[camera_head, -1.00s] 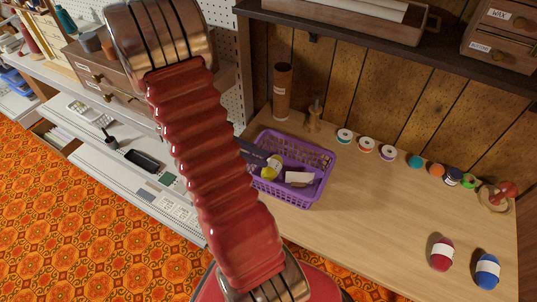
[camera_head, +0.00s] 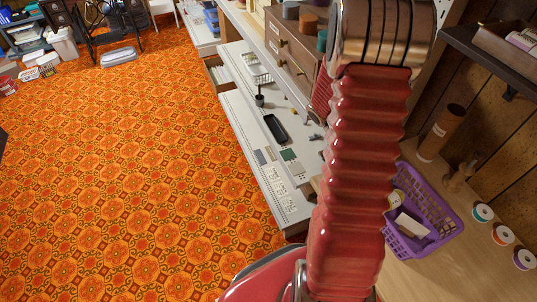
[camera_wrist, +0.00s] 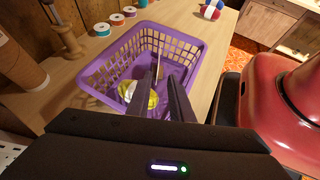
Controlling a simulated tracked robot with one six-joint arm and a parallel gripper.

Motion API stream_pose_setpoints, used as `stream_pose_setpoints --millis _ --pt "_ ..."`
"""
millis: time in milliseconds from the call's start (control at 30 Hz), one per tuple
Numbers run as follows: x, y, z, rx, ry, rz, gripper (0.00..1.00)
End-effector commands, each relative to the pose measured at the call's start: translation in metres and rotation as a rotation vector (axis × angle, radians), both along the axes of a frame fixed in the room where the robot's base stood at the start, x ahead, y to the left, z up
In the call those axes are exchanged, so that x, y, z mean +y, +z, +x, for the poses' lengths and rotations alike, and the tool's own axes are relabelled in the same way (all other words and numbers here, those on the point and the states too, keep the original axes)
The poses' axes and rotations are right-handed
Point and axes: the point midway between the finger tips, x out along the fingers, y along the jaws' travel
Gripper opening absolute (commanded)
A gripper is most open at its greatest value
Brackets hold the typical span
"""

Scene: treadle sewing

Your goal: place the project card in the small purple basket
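The small purple basket (camera_wrist: 92,83) stands on the wooden table and fills the middle of the wrist view. It also shows right of my red arm in the head view (camera_head: 447,208). My gripper (camera_wrist: 162,83) reaches over the basket, its dark fingers close together around a thin flat thing seen edge-on. This looks like the project card (camera_wrist: 158,63); its face is hidden in this view. A yellow and white round item (camera_wrist: 152,100) lies in the basket below the fingers. A pale block (camera_head: 411,223) is also in the basket. My arm hides the gripper in the head view.
Thread spools (camera_wrist: 116,19) stand in a row beyond the basket. A brown cylinder (camera_head: 441,132) and a wooden figure-like piece (camera_head: 459,177) stand behind it. A shelf edge (camera_head: 478,52) overhangs the table. Left are drawers (camera_head: 288,57) and a white bench (camera_head: 262,165).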

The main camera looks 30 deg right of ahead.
Motion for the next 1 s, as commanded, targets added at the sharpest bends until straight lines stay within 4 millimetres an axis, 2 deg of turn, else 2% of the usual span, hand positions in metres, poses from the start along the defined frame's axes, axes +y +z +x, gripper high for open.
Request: stream_pose_setpoints --millis 500,1000 --pt "0.063 0.043 0.047 -0.335 -0.021 -0.067 0.2" --pt "0.136 0.082 0.081 -0.682 -0.056 -0.068 0.2"
